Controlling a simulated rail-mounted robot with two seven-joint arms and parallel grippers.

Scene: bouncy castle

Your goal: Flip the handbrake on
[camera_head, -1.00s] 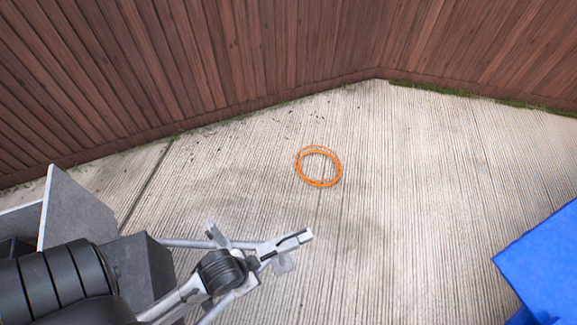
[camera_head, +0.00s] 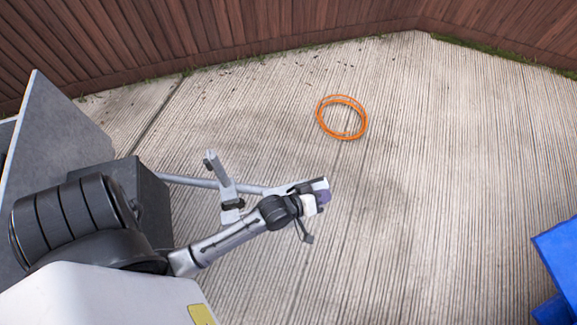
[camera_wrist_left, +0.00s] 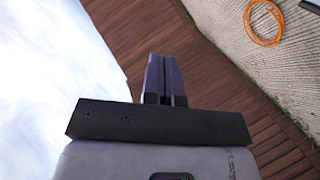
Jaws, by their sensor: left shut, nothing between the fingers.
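My left gripper (camera_head: 323,192) is shut and empty over the front end of a grey metal drawbar (camera_head: 190,181). Its purple-grey fingers also show pressed together in the left wrist view (camera_wrist_left: 166,78). An upright grey lever-like part (camera_head: 218,172) stands on the drawbar, left of the gripper and apart from it. I cannot tell for sure whether this part is the handbrake. The gripper and its wrist partly hide the front end of the drawbar. No handbrake shows in the left wrist view. My right gripper is out of view.
A dark grey box (camera_head: 150,205) and a tall grey panel (camera_head: 60,125) stand at the left. An orange hose coil (camera_head: 342,117) lies on the ribbed concrete, and also shows in the wrist view (camera_wrist_left: 264,22). A blue object (camera_head: 558,258) is at the right. A wooden fence (camera_head: 270,20) closes the back.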

